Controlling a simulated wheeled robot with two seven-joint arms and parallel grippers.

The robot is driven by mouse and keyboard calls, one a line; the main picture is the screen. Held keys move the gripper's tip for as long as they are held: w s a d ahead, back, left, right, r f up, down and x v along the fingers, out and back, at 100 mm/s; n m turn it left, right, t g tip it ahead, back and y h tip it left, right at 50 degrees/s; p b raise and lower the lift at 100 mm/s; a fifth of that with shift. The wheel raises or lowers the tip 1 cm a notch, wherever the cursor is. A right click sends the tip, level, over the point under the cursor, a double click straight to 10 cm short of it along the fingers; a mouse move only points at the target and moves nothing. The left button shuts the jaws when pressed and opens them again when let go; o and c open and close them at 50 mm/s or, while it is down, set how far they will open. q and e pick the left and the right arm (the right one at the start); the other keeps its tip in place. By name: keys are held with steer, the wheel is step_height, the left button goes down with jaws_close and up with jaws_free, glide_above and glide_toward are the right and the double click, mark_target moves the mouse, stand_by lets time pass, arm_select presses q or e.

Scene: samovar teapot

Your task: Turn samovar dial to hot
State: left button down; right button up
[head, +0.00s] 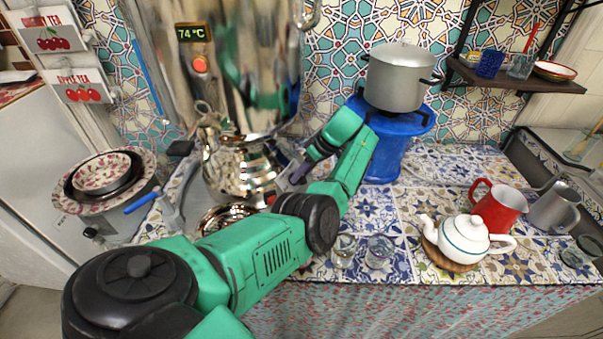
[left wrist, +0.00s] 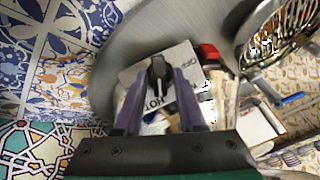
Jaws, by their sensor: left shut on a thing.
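The samovar (head: 247,60) is the tall mirror-like metal body at the back, with a 74 °C display (head: 191,33) and a red button (head: 200,64). In the left wrist view a black dial (left wrist: 158,70) sits on a pale plate (left wrist: 182,62) on the samovar's curved grey side. "HOT" is printed on the plate close to my fingers; other lettering is too small to read surely. My left gripper (left wrist: 160,90), with purple fingers, is shut on the dial. In the head view the gripper (head: 298,172) is partly hidden by my arm. My right gripper is not in view.
A shiny metal teapot (head: 236,170) stands close left of my gripper. Two glasses, a white teapot (head: 465,238) and a red jug (head: 498,208) stand along the right front counter. Plates (head: 75,203) are stacked left.

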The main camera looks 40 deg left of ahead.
arm_select(q)
steer(key=shift+f+m+g+b, duration=0.1)
steer(key=shift+m+g+b, duration=0.3)
steer(key=shift+m+b, duration=0.4)
steer(key=c, duration=0.8)
jaws_free()
